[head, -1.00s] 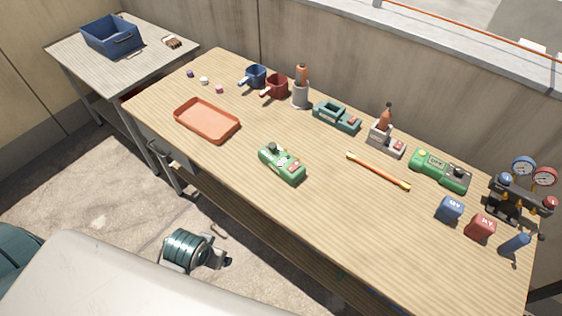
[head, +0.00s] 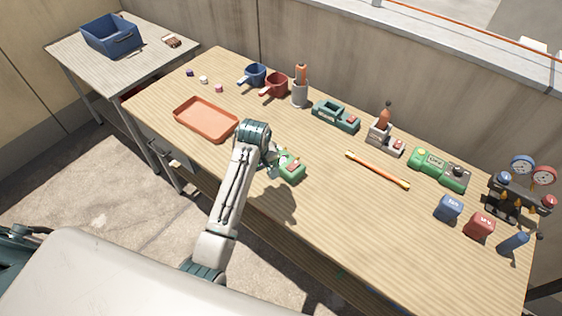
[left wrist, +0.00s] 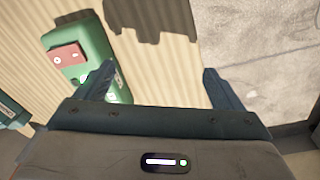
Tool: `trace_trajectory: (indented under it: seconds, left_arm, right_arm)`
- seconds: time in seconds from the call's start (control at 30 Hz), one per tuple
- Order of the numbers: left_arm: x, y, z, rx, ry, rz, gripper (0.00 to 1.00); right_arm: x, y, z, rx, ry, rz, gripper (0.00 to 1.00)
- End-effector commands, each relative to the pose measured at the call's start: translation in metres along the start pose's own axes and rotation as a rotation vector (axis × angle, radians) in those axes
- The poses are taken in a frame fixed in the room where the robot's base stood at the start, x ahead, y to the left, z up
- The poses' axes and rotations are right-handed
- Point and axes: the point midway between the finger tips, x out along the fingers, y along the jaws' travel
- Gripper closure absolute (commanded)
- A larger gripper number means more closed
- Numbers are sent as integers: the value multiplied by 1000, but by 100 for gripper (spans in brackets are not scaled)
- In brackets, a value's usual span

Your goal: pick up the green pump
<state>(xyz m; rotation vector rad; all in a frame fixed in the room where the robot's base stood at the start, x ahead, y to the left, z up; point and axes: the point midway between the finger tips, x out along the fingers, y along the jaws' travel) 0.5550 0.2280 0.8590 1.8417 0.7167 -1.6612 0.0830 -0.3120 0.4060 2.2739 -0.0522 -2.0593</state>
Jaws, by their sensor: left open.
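The green pump (head: 293,170), with a red patch on top, lies on the wooden workbench, partly hidden behind my left arm in the head view. My left gripper (head: 274,162) is above the bench beside the pump. In the left wrist view, the open jaws (left wrist: 158,78) have bare bench and floor between them. The pump (left wrist: 92,40) shows there at upper left, partly behind the left finger and mostly outside the gap. No contact can be made out. My right gripper is not in view.
Another green device (head: 438,169) stands farther right on the workbench (head: 330,225). An orange tray (head: 206,120) is left of my arm. A yellow-orange rod (head: 377,170) lies right of the pump. A teal device (head: 336,116), cups and a gauge set (head: 520,190) line the back and right.

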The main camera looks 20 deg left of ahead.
Motion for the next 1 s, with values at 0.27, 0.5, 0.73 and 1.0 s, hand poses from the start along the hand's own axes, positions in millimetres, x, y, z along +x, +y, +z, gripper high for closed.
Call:
trace_trajectory:
  seconds: [0.27,0.5,0.73,1.0]
  left_arm:
    - [-46,92,-42,-230,-62,-42,11]
    - [-55,113,-49,-293,-77,-64,11]
    - [-20,111,-46,-294,-77,-65,11]
    - [1,108,-48,-293,-77,-65,11]
  right_arm:
    - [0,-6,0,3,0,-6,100]
    - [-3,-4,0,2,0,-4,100]
    - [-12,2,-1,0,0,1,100]
    - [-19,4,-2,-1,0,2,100]
